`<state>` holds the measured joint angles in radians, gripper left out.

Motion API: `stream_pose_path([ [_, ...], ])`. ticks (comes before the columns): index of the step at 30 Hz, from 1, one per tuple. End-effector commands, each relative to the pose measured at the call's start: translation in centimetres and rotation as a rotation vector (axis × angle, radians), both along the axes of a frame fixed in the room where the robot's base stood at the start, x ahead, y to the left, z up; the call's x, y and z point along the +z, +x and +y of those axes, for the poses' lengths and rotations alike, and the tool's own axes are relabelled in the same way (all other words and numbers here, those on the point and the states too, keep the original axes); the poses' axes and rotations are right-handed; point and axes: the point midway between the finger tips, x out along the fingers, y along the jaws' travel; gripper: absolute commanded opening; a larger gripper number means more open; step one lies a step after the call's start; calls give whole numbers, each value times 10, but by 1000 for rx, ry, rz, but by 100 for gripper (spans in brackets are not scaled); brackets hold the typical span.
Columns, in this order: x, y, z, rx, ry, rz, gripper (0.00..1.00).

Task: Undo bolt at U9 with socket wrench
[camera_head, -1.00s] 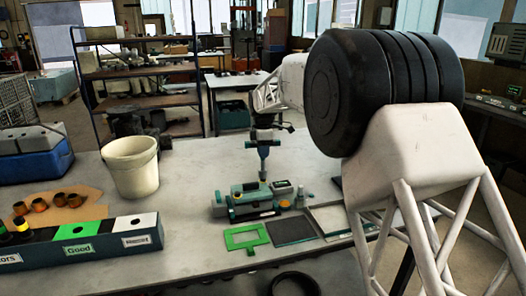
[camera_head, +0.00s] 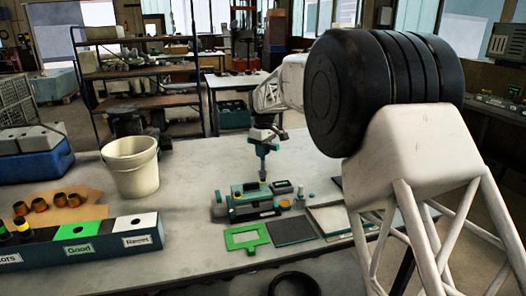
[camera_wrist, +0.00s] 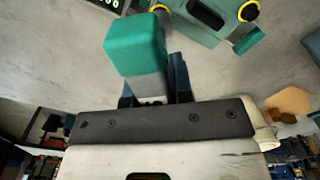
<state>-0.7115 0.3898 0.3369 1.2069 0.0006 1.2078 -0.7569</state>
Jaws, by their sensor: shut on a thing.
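My gripper (camera_head: 266,135) hangs above the middle of the bench, shut on a socket wrench (camera_head: 263,158) with a teal body. The wrench points down, its lower end at the top of a teal-and-grey unit (camera_head: 236,212); I cannot tell whether it touches a bolt. In the wrist view, the wrench's teal block (camera_wrist: 136,42) sticks out past the gripper fingers (camera_wrist: 154,85), and the unit (camera_wrist: 207,22) shows behind it with yellow rings. No bolt or U9 label can be made out.
A green frame (camera_head: 232,246), a dark pad (camera_head: 291,231) and a pale tray (camera_head: 331,231) lie in front of the unit. A white bucket (camera_head: 132,168) and a sorting box (camera_head: 80,248) stand to the left. A black ring (camera_head: 294,284) lies at the front edge.

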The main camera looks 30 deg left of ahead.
Motion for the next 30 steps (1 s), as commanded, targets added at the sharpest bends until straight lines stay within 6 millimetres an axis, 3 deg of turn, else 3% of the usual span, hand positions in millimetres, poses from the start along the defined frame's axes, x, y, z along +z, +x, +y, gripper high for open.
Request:
stream_pose_path([
  [30, 1, 0, 1, -792, 1, -1, 0],
])
